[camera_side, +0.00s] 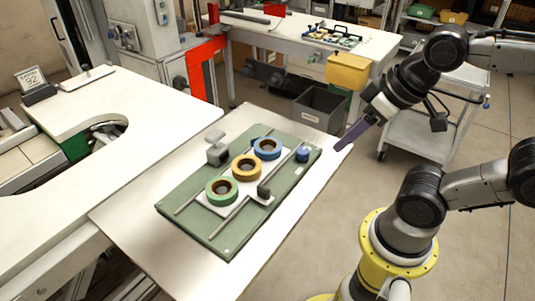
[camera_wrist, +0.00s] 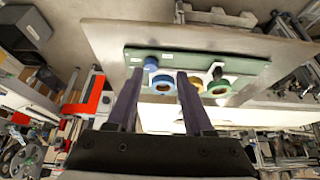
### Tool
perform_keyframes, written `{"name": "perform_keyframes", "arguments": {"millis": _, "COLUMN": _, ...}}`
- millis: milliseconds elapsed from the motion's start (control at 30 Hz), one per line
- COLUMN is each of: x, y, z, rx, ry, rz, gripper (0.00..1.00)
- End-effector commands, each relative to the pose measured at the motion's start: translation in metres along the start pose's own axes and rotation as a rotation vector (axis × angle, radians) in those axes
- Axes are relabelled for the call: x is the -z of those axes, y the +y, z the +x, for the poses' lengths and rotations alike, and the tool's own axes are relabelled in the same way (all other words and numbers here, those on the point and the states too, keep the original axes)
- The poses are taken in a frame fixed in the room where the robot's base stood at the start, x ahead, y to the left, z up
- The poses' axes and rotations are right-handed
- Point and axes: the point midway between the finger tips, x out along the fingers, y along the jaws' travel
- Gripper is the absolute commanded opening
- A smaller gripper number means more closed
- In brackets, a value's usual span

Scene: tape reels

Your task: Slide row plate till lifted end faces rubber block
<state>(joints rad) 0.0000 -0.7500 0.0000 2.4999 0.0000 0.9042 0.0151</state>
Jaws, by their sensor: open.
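A white row plate (camera_side: 238,203) lies on a green board (camera_side: 190,228) between two thin rails. It carries a green reel (camera_side: 211,191), a yellow-orange reel (camera_side: 236,167) and a blue reel (camera_side: 277,153), in a row. A small blue tab (camera_side: 255,140) shows beside the blue reel; I cannot tell if it is a lifted end. A dark block (camera_side: 263,192), possibly the rubber one, sits by the right rail, near the green and yellow reels. It shows in the wrist view (camera_wrist: 217,73). My gripper (camera_side: 341,148) is open and empty, above the table's right edge, apart from the board.
A blue cylinder (camera_side: 302,154) stands on the board's far right corner. Grey blocks (camera_side: 216,152) stand at the board's left edge. A grey bin (camera_side: 320,108) is beyond the table.

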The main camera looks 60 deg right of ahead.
Motion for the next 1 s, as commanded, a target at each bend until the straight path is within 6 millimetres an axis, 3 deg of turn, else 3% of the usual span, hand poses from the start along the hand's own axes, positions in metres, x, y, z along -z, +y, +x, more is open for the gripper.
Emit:
{"name": "perform_keyframes", "arguments": {"millis": 67, "x": -0.004, "y": 0.0, "z": -0.003, "rx": -0.001, "ry": -0.024, "rz": 0.041, "gripper": 0.5}}
{"name": "perform_keyframes", "arguments": {"millis": 167, "x": 0.007, "y": -0.001, "z": -0.017, "rx": -0.001, "ry": -0.052, "rz": 0.12, "gripper": 0.5}}
{"name": "perform_keyframes", "arguments": {"millis": 467, "x": 0.07, "y": -0.038, "z": -0.039, "rx": 0.013, "ry": -0.259, "rz": 0.188, "gripper": 0.5}}
{"name": "perform_keyframes", "arguments": {"millis": 600, "x": 0.1, "y": -0.072, "z": -0.034, "rx": 0.006, "ry": -0.362, "rz": 0.15, "gripper": 0.5}}
{"name": "perform_keyframes", "arguments": {"millis": 733, "x": 0.117, "y": -0.104, "z": -0.023, "rx": -0.001, "ry": -0.429, "rz": 0.085, "gripper": 0.5}}
{"name": "perform_keyframes", "arguments": {"millis": 833, "x": 0.122, "y": -0.124, "z": -0.012, "rx": 0.0, "ry": -0.457, "rz": 0.032, "gripper": 0.5}}
{"name": "perform_keyframes", "arguments": {"millis": 1000, "x": 0.116, "y": -0.138, "z": 0.0, "rx": -0.005, "ry": -0.491, "rz": -0.017, "gripper": 0.5}}
